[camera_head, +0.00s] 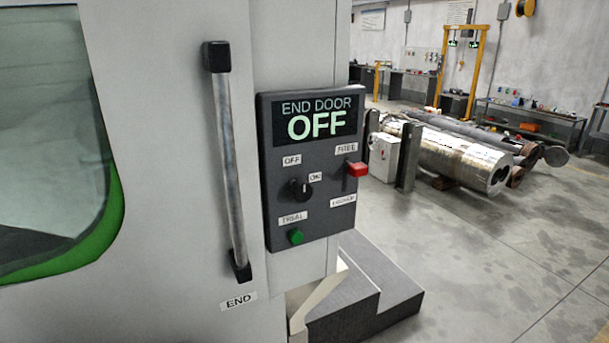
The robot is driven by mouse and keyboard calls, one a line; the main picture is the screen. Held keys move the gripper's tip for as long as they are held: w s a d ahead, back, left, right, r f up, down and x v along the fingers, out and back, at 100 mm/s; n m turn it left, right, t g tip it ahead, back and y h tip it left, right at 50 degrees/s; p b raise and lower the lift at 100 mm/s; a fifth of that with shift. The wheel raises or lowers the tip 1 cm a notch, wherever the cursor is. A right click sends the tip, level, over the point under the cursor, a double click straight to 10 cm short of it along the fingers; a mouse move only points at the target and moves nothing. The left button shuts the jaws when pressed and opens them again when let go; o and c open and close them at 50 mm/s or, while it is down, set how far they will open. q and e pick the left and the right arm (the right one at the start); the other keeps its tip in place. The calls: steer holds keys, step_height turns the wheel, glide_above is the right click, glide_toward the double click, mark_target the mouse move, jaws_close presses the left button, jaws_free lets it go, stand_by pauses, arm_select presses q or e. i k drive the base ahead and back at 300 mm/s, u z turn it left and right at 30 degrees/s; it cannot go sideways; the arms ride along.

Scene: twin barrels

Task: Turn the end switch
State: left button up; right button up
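A dark control panel (311,165) is mounted on the pale machine wall, in the middle of the view. Its display (315,117) reads "END DOOR OFF" in light green letters. A black rotary switch (300,188) sits on the panel between the labels "OFF" above it and "ON" to its right. I cannot clearly tell which way its pointer faces. A red lever (357,169) sticks out at the right under the label "FREE", with another label below it. A green button (296,236) is under the label "TRIAL". Neither gripper is in view.
A long vertical grey door handle (230,165) with black ends stands left of the panel, above an "END" label (238,300). Dark grey steps (365,290) stand below right. The floor at right is open.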

mark_target(301, 190)
steer(key=z, duration=2.1)
steer(key=k, duration=0.45)
steer(key=u, duration=0.6)
